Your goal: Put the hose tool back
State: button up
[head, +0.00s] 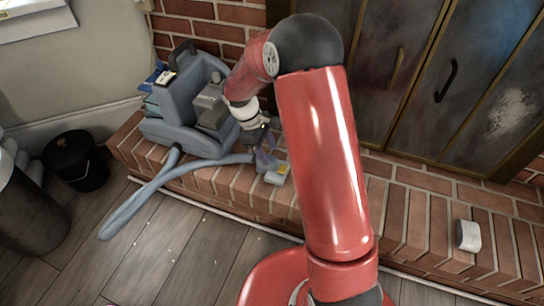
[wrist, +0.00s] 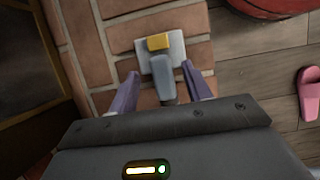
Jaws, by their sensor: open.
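The hose tool (head: 277,174), with a pale grey head and a yellow patch, lies on the brick hearth (head: 235,187). In the wrist view the hose tool (wrist: 174,52) lies ahead of my gripper (wrist: 161,84). Its blue-grey handle runs back between the two purple fingers, with a gap on each side. My gripper (head: 266,155) is open, pointing down close over the tool. The blue-grey cleaning machine (head: 178,108) stands on the hearth at the left. Its hose (head: 143,198) loops over the hearth edge toward the floor and back to the tool. The machine's holder for the tool cannot be made out.
A black bucket (head: 75,162) and a dark cylinder (head: 28,215) stand on the floor at the left. A white object (head: 468,236) sits on the hearth at the right. Dark fireplace doors (head: 425,85) rise behind. A pink slipper (wrist: 310,95) lies on the floor.

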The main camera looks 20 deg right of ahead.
jog(key=p+v, duration=0.1)
jog(key=v, duration=0.6)
jog(key=s+d+r+m+t+y, duration=0.25)
jog(key=s+r+m, duration=0.25)
jog(key=s+r, duration=0.7)
jog(key=s+d+r+m+t+y, duration=0.1)
jog(key=s+r+m+t, duration=0.4)
jog(key=s, duration=0.7)
jog(key=shift+s+r+m+t, duration=0.4)
jog(key=shift+r+t, duration=0.05)
jog(key=shift+r, duration=0.15)
notch_tip(320, 180, up, 8)
jog(key=p, duration=0.7)
jog(key=shift+p, duration=0.4)
